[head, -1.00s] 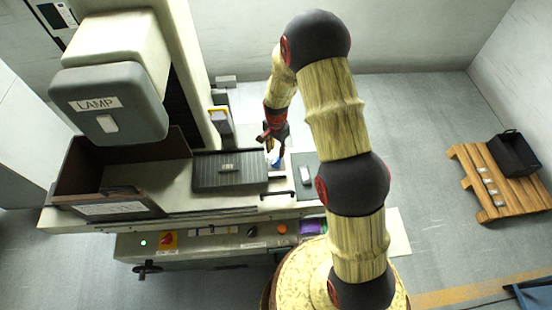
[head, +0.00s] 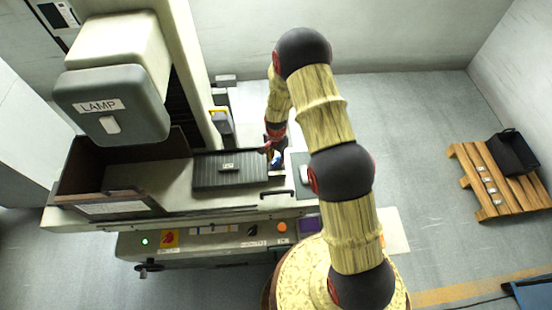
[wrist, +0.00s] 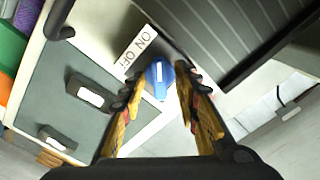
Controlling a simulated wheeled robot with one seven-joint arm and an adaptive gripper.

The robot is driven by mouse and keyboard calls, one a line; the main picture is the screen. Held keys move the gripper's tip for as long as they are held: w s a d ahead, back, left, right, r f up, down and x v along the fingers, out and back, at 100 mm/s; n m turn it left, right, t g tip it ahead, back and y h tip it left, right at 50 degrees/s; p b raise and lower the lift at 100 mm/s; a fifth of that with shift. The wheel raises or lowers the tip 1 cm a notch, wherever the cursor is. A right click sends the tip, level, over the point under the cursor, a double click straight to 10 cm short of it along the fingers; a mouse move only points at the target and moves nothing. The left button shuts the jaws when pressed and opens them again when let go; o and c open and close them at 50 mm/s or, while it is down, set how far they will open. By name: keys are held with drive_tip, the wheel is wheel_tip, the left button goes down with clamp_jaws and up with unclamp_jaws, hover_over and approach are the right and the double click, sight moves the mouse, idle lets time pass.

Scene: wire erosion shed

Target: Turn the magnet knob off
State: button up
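The magnet knob is blue with a white mark; it shows in the wrist view (wrist: 159,79) beside an ON OFF label plate (wrist: 137,50). The white mark's line runs roughly up and down in that view, and I cannot tell which word it points to. My gripper (wrist: 157,84) is open, with one finger on each side of the knob and small gaps between. In the head view my gripper (head: 272,150) is at the right end of the dark ribbed magnetic plate (head: 231,169), and the blue knob (head: 278,157) shows only partly beside it.
A lamp housing (head: 115,105) overhangs the machine at left. A front panel (head: 200,240) holds a lit green light (head: 145,241), a red switch and an orange button (head: 282,227). A wooden pallet (head: 480,180) with a black bin (head: 512,152) stands right. Open floor lies between.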

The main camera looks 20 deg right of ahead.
drive_tip(key=shift+c, duration=1.2)
clamp_jaws()
drive_tip(key=shift+w+n+b, duration=0.1)
drive_tip(key=shift+n+b, duration=0.2)
drive_tip(key=shift+b, duration=0.15)
drive_tip(key=shift+f+n+b, duration=0.15)
drive_tip(key=shift+n+b, duration=0.85)
drive_tip(key=shift+b, duration=0.05)
drive_tip(key=n+b, duration=0.3)
drive_tip(key=n, duration=0.1)
drive_tip(key=shift+n+b, duration=0.3)
drive_tip(key=n+b, duration=0.3)
drive_tip(key=n, duration=0.3)
drive_tip(key=shift+b, duration=0.3)
drive_tip(key=n+b, duration=0.1)
drive_tip(key=n, duration=0.3)
drive_tip(key=shift+r+b, duration=0.2)
drive_tip(key=shift+b, duration=0.1)
drive_tip(key=shift+n, duration=0.5)
